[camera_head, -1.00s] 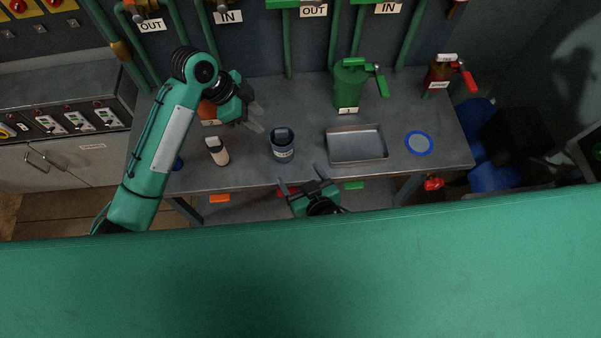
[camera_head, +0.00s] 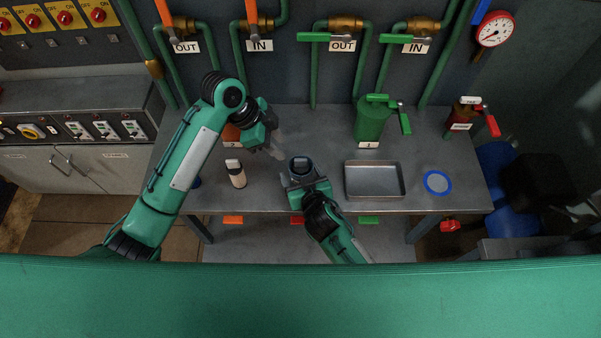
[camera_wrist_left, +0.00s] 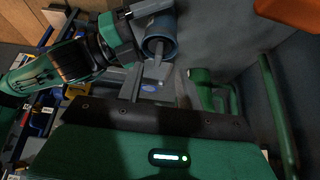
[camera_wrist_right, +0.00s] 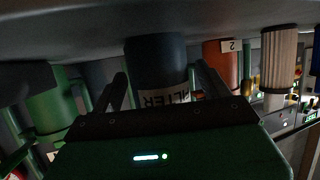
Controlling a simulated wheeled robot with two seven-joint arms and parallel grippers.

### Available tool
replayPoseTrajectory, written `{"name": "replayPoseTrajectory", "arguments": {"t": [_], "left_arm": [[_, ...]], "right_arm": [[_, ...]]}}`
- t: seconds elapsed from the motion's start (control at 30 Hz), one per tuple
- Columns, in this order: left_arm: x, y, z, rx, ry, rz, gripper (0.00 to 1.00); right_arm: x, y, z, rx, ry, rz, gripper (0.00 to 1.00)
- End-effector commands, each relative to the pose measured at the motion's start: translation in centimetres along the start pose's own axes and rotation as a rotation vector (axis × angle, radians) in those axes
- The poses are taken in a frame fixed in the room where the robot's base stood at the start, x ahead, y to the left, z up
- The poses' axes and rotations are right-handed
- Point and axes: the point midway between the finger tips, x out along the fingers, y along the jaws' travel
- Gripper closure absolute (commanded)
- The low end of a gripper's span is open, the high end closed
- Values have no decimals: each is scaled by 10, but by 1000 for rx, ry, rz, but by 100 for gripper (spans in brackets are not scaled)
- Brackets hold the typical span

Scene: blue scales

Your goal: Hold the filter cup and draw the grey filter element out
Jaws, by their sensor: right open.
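The dark blue-grey filter cup (camera_head: 301,172) stands upright on the bench. The grey filter element (camera_head: 300,161) shows as a small dark top inside its mouth; the rest is hidden by the cup. My right gripper (camera_head: 301,181) is open at the cup's near side. In the right wrist view its fingers stand on either side of the cup (camera_wrist_right: 155,62), with no clear contact.
An empty metal tray (camera_head: 375,195) and a blue-rimmed disc (camera_head: 437,182) lie to the right. A green housing (camera_head: 370,122) and an orange one (camera_head: 231,133) stand behind, below wall pipes.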

Motion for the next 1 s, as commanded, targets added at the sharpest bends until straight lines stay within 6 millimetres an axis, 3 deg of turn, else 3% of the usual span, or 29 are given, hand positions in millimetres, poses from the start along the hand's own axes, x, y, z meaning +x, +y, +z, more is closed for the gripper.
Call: {"name": "replayPoseTrajectory", "arguments": {"t": [0.37, 0.63, 0.83, 0.9, 1.0], "left_arm": [[0, 0, 0, 0, 0, 0, 64], [0, 0, 0, 0, 0, 0, 64], [0, 0, 0, 0, 0, 0, 64], [0, 0, -1, 1, 0, 1, 77], [1, 0, -9, 10, -2, 9, 78]], "right_arm": [[7, 0, 0, 1, 0, 0, 22], [6, 0, 0, 0, 0, 0, 71], [6, 0, 0, 0, 0, 0, 72], [6, 0, 0, 0, 0, 0, 72], [6, 0, 0, 0, 0, 0, 72]]}}
